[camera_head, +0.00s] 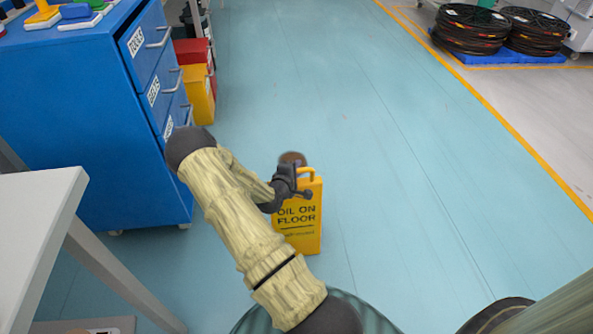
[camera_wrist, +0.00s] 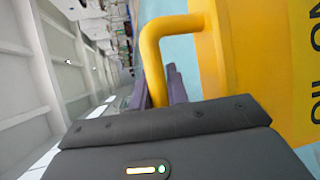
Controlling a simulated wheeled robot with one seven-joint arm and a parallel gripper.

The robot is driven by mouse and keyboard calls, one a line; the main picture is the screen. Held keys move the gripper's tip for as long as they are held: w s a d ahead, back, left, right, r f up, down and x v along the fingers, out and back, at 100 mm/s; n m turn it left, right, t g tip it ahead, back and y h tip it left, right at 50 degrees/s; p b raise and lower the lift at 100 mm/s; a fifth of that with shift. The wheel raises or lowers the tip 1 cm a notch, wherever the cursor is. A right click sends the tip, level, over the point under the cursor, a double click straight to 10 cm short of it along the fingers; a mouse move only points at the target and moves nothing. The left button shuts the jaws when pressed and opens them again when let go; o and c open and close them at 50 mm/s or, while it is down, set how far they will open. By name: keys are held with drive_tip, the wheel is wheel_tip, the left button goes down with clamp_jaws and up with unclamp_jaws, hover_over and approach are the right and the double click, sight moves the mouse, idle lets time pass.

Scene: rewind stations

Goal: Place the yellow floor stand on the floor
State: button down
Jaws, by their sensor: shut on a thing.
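The yellow floor stand (camera_head: 304,228) is upright in the head view, with black lettering reading "OIL ON FLOOR" on its face. My gripper (camera_head: 296,188) is at its top, shut on the stand's handle. In the wrist view the yellow handle loop (camera_wrist: 152,58) passes by my gripper's fingers (camera_wrist: 172,88), and part of the lettered panel (camera_wrist: 262,70) fills the right side. The stand's lower edge shows against the blue-green floor (camera_head: 390,200). I cannot tell whether it touches the floor or hangs slightly above it.
A blue drawer cabinet (camera_head: 75,130) stands at left, with red and yellow bins (camera_head: 198,95) beside it. A pale table (camera_head: 35,215) is at lower left. Cable reels (camera_head: 468,28) sit on a blue pallet at top right, beyond an orange floor line. The floor right of the stand is clear.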

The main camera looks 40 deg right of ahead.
drive_tip(key=c, duration=1.8)
unclamp_jaws()
drive_tip(key=shift+f, duration=0.1)
drive_tip(key=o, duration=0.4)
drive_tip(key=shift+o, duration=0.2)
drive_tip(key=shift+a+r, duration=0.2)
drive_tip(key=shift+r, duration=0.05)
drive_tip(key=p+v, duration=0.4)
drive_tip(key=v, duration=0.7)
drive_tip(key=shift+s+a, duration=0.25)
drive_tip(key=shift+a, duration=0.1)
